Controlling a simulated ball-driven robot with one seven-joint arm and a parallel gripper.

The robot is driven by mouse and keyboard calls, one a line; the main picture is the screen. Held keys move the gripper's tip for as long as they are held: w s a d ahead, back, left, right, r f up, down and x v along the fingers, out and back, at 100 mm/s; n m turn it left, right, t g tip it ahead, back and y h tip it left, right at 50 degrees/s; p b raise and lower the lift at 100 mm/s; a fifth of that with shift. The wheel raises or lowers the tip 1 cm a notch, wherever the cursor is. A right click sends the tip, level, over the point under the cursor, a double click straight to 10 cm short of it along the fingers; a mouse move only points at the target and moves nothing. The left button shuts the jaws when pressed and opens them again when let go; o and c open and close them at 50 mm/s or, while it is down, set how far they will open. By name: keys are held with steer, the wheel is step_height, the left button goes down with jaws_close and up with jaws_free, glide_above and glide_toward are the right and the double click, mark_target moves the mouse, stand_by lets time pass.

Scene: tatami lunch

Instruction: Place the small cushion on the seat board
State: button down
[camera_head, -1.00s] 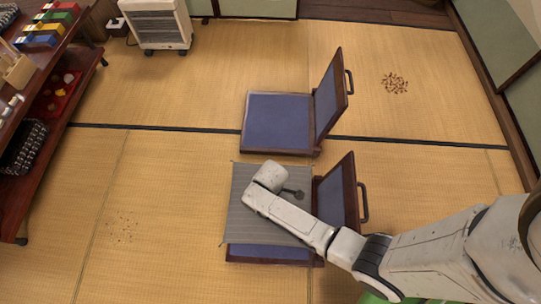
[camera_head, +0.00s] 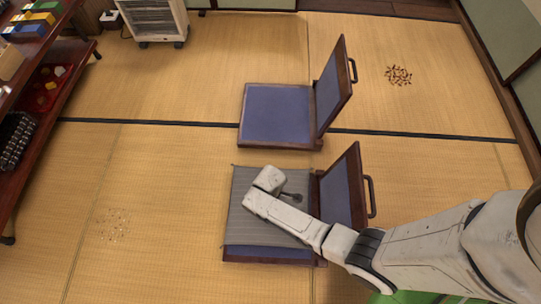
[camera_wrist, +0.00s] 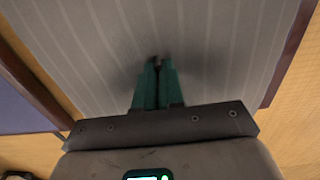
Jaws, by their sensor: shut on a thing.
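The small cushion is a thin grey striped square (camera_head: 252,222), seen from above in the head view under my wrist. It also fills much of the wrist view (camera_wrist: 90,40). My gripper (camera_wrist: 158,68) has its green fingers together at the cushion's middle, shut on it. The cushion covers most of the seat board of the nearer floor chair. A blue strip of that seat board (camera_head: 268,252) shows along the near side. I cannot tell whether the cushion touches the board or hangs just above it. My arm hides part of the cushion's right side.
The nearer chair's blue backrest (camera_head: 343,188) stands just right of the cushion. A second, empty floor chair (camera_head: 278,114) is behind it. A dark wooden shelf (camera_head: 38,125) is at the left, a heater (camera_head: 154,20) at the back.

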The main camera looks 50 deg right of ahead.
steer(key=shift+f, duration=0.1)
steer(key=c, duration=1.2)
jaws_free()
steer(key=shift+c, duration=0.2)
steer(key=s+d+r+m+p, duration=0.1)
steer(key=s+r+m+p, duration=0.1)
steer(key=r, duration=0.9)
steer(key=s+d+r+m+p, duration=0.1)
steer(key=s+r+m+p, duration=0.1)
steer(key=r, duration=0.9)
steer(key=s+d+r+m+t+p, duration=0.1)
steer(key=s+d+r+m+p, duration=0.1)
steer(key=s+r, duration=0.4)
step_height(320, 180, up, 5)
steer(key=shift+r+m+p, duration=0.2)
steer(key=shift+m+p, duration=0.35)
steer(key=shift+m, duration=0.25)
steer(key=shift+d, duration=0.1)
